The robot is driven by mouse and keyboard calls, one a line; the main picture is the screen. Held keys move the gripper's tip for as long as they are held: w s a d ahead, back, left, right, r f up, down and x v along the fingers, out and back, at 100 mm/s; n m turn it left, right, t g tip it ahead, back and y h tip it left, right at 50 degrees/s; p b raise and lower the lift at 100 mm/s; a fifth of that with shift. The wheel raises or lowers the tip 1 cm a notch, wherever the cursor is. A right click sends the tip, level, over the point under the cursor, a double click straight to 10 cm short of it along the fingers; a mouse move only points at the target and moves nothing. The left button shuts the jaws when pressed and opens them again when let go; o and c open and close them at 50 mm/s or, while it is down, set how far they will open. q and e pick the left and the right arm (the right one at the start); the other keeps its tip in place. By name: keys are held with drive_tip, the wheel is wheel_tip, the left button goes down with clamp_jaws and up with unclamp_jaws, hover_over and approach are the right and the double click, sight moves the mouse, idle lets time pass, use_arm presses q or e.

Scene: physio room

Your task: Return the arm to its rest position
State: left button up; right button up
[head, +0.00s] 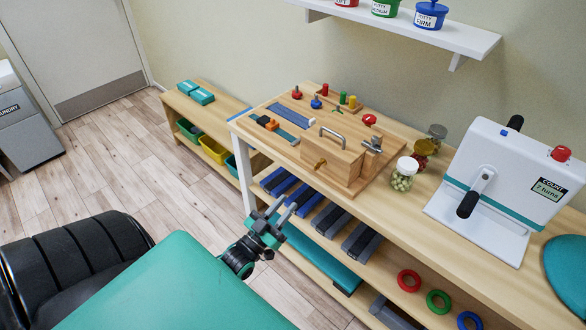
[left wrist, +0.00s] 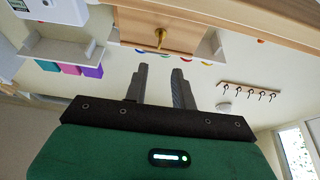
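My left gripper (head: 284,207) is low in the middle of the head view, in front of the long wooden bench (head: 410,150). Its two fingers are apart with nothing between them. In the left wrist view the fingers of this gripper (left wrist: 160,80) also show spread and empty. A wooden box with a metal handle (head: 334,160) stands on the bench, up and to the right of the gripper. Its brass knob (left wrist: 160,38) shows beyond the fingertips in the left wrist view, apart from them. My right gripper is in neither view.
The bench's lower shelves hold blue and grey blocks (head: 333,220) and coloured rings (head: 408,281). A white crank device (head: 511,185) and jars (head: 404,173) stand on top. A low shelf with bins (head: 214,150) is further back. Open wooden floor (head: 120,175) lies left.

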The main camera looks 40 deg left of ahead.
use_arm(q)
drive_tip(key=shift+s+f, duration=0.1)
drive_tip(key=shift+s, duration=0.25)
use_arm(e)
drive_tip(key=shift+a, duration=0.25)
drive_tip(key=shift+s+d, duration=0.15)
